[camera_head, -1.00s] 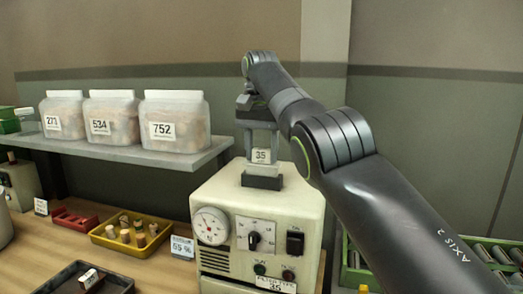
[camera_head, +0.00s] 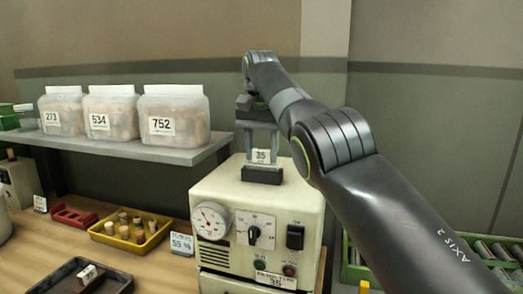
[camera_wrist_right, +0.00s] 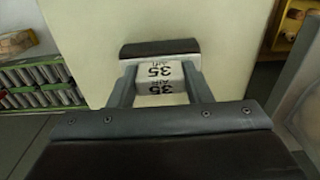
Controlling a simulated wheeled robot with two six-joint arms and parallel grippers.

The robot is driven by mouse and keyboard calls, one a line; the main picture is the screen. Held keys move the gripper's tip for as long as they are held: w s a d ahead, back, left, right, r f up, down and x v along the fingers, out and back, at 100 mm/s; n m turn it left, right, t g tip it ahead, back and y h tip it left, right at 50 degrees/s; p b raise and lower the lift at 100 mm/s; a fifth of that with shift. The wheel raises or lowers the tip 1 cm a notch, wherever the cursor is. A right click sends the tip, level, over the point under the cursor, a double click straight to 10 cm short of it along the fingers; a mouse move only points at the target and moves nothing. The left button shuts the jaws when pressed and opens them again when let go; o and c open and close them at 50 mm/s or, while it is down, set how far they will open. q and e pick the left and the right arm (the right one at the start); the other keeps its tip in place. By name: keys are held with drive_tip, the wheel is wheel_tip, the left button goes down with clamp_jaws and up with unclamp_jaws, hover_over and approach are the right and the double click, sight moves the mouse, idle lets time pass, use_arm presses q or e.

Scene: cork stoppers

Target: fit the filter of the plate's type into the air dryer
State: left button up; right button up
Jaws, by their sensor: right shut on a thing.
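The cream air dryer (camera_head: 215,185) stands on the bench, with a gauge, a knob and switches on its front. Its lower plate (camera_head: 273,280) reads 35. My right gripper (camera_head: 261,152) points down over the dryer's top, shut on a white filter (camera_head: 261,156) labelled 35. The filter is upright, just above or in the dark collar (camera_head: 262,175); I cannot tell how deep it sits. In the right wrist view the filter (camera_wrist_right: 160,78) shows between both fingers, its 35 upside down. My left gripper is not in view.
A shelf (camera_head: 180,154) at the left carries jars numbered 273, 534 and 752. Below it are a yellow tray (camera_head: 108,241) of corks, a red rack (camera_head: 74,217), a 59 % card (camera_head: 181,244) and a dark tray (camera_head: 110,284) with a labelled block. A green crate (camera_head: 350,272) is at the right.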

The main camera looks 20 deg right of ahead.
drive_tip(key=shift+f+b, duration=0.35)
drive_tip(key=shift+f, duration=0.1)
drive_tip(key=o, duration=1.1)
drive_tip(key=shift+r, duration=0.15)
drive_tip(key=r+p, duration=1)
drive_tip(key=r, duration=0.1)
drive_tip(key=r+p, duration=0.6)
drive_tip(key=shift+s+a+r, duration=0.15)
drive_tip(key=shift+s+a, duration=0.05)
drive_tip(key=shift+s, duration=0.15)
